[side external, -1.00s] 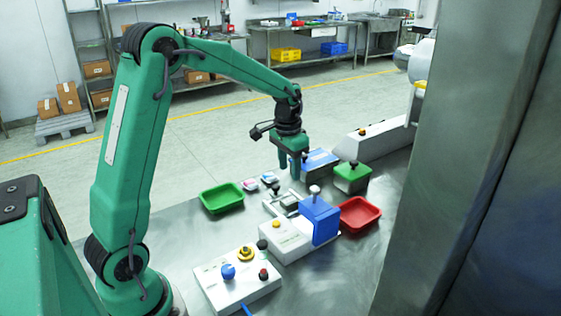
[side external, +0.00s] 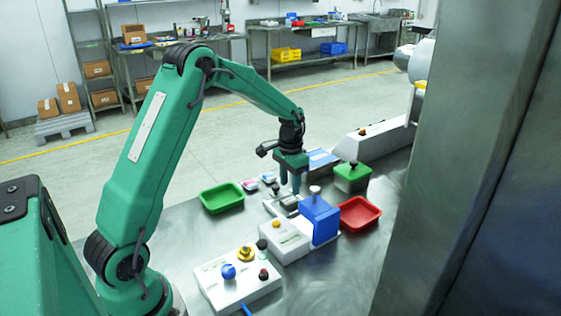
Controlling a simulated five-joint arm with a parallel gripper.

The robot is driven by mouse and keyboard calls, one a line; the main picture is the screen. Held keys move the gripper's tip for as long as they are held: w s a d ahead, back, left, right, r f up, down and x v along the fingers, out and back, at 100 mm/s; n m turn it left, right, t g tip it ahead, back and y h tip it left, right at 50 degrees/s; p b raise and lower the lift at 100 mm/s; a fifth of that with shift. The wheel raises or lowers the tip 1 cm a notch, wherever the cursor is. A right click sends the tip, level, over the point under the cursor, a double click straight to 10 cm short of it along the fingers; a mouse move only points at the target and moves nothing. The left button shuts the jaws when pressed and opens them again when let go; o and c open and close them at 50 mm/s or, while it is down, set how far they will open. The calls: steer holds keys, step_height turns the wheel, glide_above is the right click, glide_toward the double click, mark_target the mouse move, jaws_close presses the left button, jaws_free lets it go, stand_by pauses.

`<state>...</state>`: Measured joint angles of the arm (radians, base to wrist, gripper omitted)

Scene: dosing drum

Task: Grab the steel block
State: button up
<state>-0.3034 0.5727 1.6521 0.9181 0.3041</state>
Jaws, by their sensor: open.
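A small grey metallic block (side external: 289,202), which looks like the steel block, sits on a pale plate (side external: 271,207) beside the blue box-shaped unit (side external: 320,219). My gripper (side external: 290,187) points down over this block with its two fingers apart and nothing seen between them. The fingertips are close to the block, just above or behind it. I cannot tell whether they touch it.
A green tray (side external: 222,197) lies left of my gripper and a red tray (side external: 360,214) lies right of the blue unit. A green box with a black knob (side external: 352,178) stands behind. A control box (side external: 236,280) with buttons is in front. Bare steel table (side external: 325,275) shows at front right.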

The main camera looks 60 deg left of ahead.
mark_target(289, 200)
steer(key=shift+s+d+f, duration=0.1)
steer(key=shift+s+f, duration=0.05)
steer(key=shift+f, duration=2.5)
steer(key=c, duration=0.9)
